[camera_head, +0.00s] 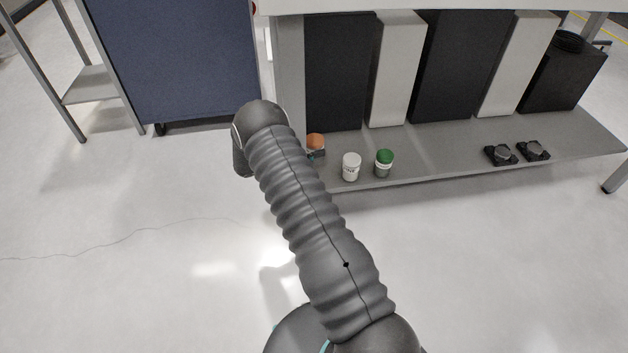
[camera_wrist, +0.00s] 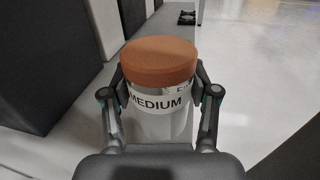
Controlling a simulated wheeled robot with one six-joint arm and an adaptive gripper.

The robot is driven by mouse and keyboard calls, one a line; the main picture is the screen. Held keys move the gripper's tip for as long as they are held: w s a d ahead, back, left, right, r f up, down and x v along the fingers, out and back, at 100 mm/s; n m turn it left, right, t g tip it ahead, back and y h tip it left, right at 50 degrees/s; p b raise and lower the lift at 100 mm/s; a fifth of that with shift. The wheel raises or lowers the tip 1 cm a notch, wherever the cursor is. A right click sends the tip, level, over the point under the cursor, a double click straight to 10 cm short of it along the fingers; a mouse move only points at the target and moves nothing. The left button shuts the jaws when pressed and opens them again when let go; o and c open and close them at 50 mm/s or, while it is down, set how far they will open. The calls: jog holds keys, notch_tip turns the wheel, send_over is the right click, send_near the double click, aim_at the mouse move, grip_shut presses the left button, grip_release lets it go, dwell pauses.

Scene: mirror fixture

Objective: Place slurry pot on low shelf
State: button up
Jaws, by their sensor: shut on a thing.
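The slurry pot (camera_wrist: 160,62) has an orange-brown lid and a white label reading "MEDIUM". In the wrist view it stands upright between the two fingers of my gripper (camera_wrist: 160,100), which is shut on it from both sides. In the head view the pot's orange lid (camera_head: 316,141) shows at the left end of the low shelf (camera_head: 440,160), partly behind my arm. The gripper itself is mostly hidden there. Whether the pot's base touches the shelf cannot be told.
A white pot (camera_head: 351,167) and a green-lidded pot (camera_head: 384,162) stand on the shelf just right of the held pot. Two small black fixtures (camera_head: 518,153) sit farther right. Tall dark and light boxes (camera_head: 395,70) line the shelf's back. A blue panel (camera_head: 180,60) stands left.

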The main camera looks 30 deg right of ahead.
notch_tip(320, 180, down, 10)
jog(key=shift+s+d, duration=0.1)
dwell(0.4)
jog(key=shift+f+b, duration=0.15)
jog(key=shift+b, duration=0.15)
jog(key=o, duration=1.4)
jog(key=shift+r+p, duration=0.25)
jog(key=shift+p, duration=0.05)
jog(key=a, duration=0.4)
jog(key=a+b, duration=0.1)
jog(key=a, duration=0.3)
jog(key=w+a, duration=0.1)
jog(key=a, duration=0.3)
jog(key=shift+f+b, duration=0.15)
jog(key=shift+b, duration=0.25)
